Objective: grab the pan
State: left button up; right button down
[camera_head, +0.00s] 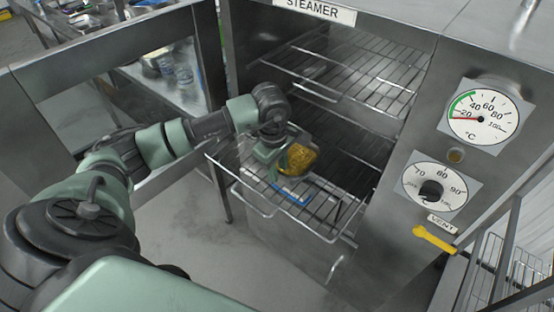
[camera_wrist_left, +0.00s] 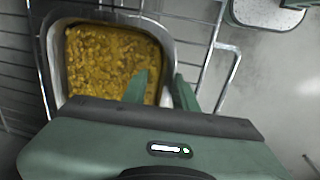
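The pan (camera_wrist_left: 112,18) is a metal tray filled with yellow-brown food (camera_wrist_left: 108,58). It sits on the pulled-out wire rack (camera_head: 325,222) of the steamer, and its food also shows in the head view (camera_head: 300,159). My left gripper (camera_wrist_left: 162,92) is at the pan's near side. Its two green fingers are apart, one over the inside of the pan and one outside, with the pan's side wall between them. I cannot see a firm contact with the wall. In the head view the left gripper (camera_head: 268,152) partly covers the pan. My right gripper is not in view.
The steamer (camera_head: 310,8) is open, with empty upper wire racks (camera_head: 365,75). A blue strip (camera_head: 291,193) lies on the pulled-out rack. Gauges (camera_head: 480,115) and a yellow vent handle (camera_head: 434,239) are on the right panel. The floor (camera_head: 190,240) before the rack is clear.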

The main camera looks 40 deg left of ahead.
pick_arm(q)
jog(key=shift+f, duration=0.15)
grip_shut()
dwell(1.4)
